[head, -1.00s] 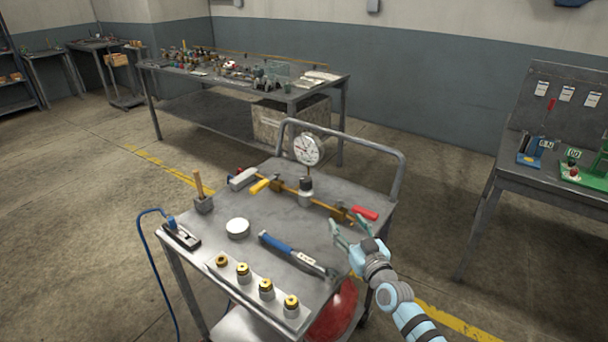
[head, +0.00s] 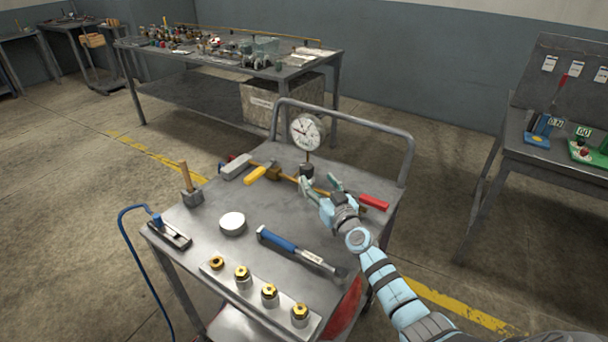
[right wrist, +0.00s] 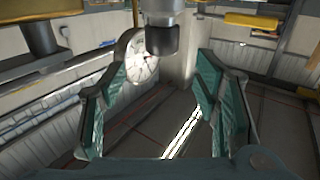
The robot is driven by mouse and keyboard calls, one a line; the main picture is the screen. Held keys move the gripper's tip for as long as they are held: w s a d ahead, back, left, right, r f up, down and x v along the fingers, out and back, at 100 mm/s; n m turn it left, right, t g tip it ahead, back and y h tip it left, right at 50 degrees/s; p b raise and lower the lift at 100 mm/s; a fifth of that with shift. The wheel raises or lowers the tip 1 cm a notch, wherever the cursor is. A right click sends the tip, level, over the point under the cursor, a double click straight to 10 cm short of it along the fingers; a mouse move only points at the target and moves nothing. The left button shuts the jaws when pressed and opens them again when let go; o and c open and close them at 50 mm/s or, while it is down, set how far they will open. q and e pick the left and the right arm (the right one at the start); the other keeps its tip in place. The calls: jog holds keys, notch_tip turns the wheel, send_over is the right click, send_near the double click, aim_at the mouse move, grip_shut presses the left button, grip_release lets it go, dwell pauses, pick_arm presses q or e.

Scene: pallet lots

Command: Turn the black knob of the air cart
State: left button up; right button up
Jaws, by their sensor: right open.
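The air cart (head: 205,225) is a grey metal cart with a brass pipe across its top. The black knob (head: 307,169) stands on the pipe below a round white gauge (head: 307,131). My right gripper (head: 318,182) is open and empty just in front of the knob, partly covering its base. In the right wrist view the dark knob (right wrist: 162,42) shows ahead, between the lines of the two teal fingers (right wrist: 160,75), with the gauge (right wrist: 140,58) to its left. Whether a finger touches the knob cannot be told. My left gripper is not in view.
A yellow handle (head: 255,175) and a red handle (head: 374,202) lie on either side of the knob. A blue-handled wrench (head: 295,250), a white disc (head: 232,223) and several brass fittings on a plate lie nearer. The cart's rail (head: 350,121) rises behind.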

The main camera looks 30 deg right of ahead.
aim_at(310, 173)
jog(key=w+b, duration=0.1)
jog(key=w, duration=0.1)
jog(key=w+b, duration=0.2)
jog(key=w+f+b, duration=0.1)
jog(key=w+b, duration=0.1)
jog(key=w, duration=0.1)
jog(key=shift+w+d, duration=0.1)
jog(key=shift+d, duration=0.05)
jog(key=shift+w+r+b, duration=0.3)
jog(key=shift+w+b, duration=0.2)
jog(key=shift+w, duration=0.2)
